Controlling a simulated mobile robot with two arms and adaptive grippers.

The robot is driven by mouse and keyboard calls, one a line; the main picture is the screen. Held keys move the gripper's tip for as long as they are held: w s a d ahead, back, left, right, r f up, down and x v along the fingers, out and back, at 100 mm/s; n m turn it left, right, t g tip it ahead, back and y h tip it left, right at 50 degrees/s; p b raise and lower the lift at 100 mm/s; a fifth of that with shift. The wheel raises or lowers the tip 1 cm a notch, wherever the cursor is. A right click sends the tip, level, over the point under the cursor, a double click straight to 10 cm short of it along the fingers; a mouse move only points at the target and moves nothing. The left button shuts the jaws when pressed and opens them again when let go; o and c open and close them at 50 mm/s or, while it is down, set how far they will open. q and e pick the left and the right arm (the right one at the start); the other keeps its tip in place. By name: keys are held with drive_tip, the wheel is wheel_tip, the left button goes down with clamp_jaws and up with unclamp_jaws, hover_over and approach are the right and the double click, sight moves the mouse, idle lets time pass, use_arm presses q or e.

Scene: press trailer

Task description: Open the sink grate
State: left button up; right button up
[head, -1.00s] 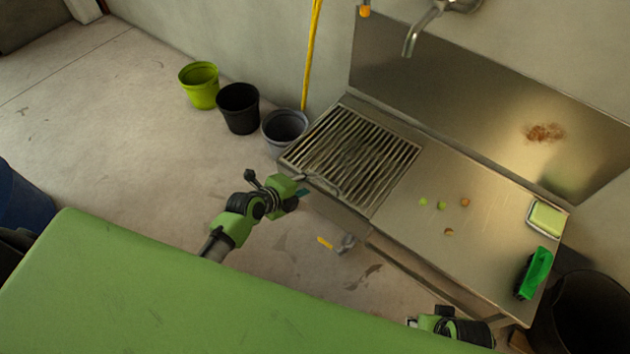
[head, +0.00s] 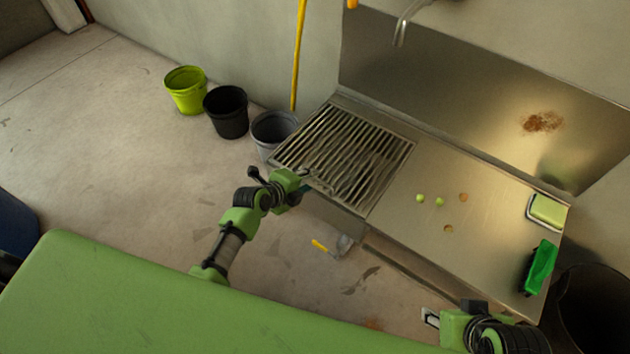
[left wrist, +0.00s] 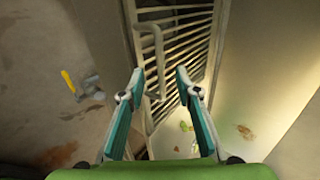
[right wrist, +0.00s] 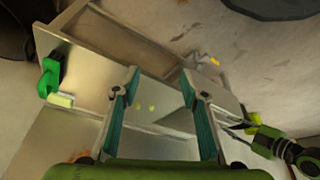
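The sink grate (head: 343,152) lies flat over the left end of the steel sink unit, its slats level with the rim. It also shows in the left wrist view (left wrist: 190,45), with a bar handle (left wrist: 152,50) near its front edge. My left gripper (head: 306,185) is at the front edge of the grate, close to the handle. In the left wrist view its fingers (left wrist: 158,85) are open, with the handle ahead between them; contact cannot be told. My right gripper (head: 432,318) is low in front of the counter; its fingers (right wrist: 160,82) are open and empty.
The steel counter (head: 480,245) right of the grate holds small green and brown bits, a sponge (head: 549,210) and a green brush (head: 541,267). Buckets (head: 226,112) stand left of the sink. A faucet (head: 404,25) hangs above. A dark bin (head: 595,310) stands at the right.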

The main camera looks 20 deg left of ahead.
sight(314, 179)
use_arm(q)
drive_tip(key=shift+b+x, duration=0.8)
drive_tip(key=shift+x, duration=0.3)
drive_tip(key=shift+b+x, duration=0.8)
drive_tip(key=shift+x, duration=0.15)
drive_tip(key=shift+w+f, duration=0.15)
use_arm(e)
drive_tip(key=w+a+r+t+y, duration=0.1)
drive_tip(key=w+a+r+t, duration=0.1)
drive_tip(key=w+r+t, duration=0.2)
drive_tip(key=w+a+r+t+y, duration=0.1)
drive_tip(key=w+a+r+t, duration=0.2)
drive_tip(key=w, duration=0.7)
drive_tip(key=shift+w+r+t, duration=0.25)
drive_tip(key=shift+r+t, duration=0.45)
drive_tip(key=shift+r, duration=0.3)
use_arm(q)
clamp_jaws()
